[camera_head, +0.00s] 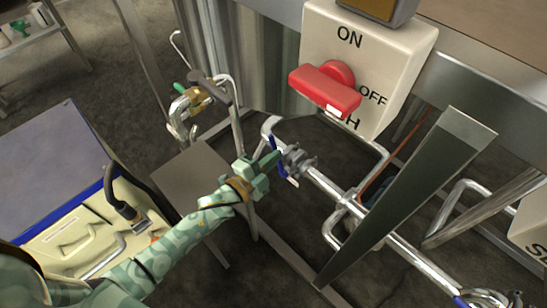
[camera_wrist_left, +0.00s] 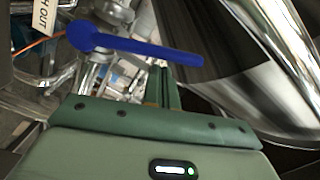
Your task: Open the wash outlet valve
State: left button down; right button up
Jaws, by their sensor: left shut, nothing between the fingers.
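A blue valve lever (camera_head: 281,168) sits on a steel pipe fitting (camera_head: 298,159) at the middle of the head view. In the left wrist view the lever (camera_wrist_left: 140,45) runs across the picture from its round hub at the left to its tip. A white tag (camera_wrist_left: 46,14) reading "H OUT" is partly cut off beside it. My left gripper (camera_head: 270,159) is shut and empty, with its fingers right by the lever in the head view. Its fingertips (camera_wrist_left: 164,82) show just below the lever's tip end; whether they touch it is unclear. My right gripper is not in view.
A white switch box (camera_head: 318,42) with a red handle (camera_head: 326,91) hangs above the valve. A slanted steel leg (camera_head: 410,195) stands to the right. A second blue handle (camera_head: 461,301) shows lower right. A cart (camera_head: 50,165) stands left.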

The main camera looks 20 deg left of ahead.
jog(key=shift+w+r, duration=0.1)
pick_arm(q)
jog(key=shift+w+a+f, duration=0.15)
jog(key=shift+w+a, duration=0.1)
jog(key=shift+a, duration=0.35)
jog(key=shift+w+a+f, duration=0.1)
jog(key=shift+w+a, duration=0.1)
jog(key=shift+a, duration=0.4)
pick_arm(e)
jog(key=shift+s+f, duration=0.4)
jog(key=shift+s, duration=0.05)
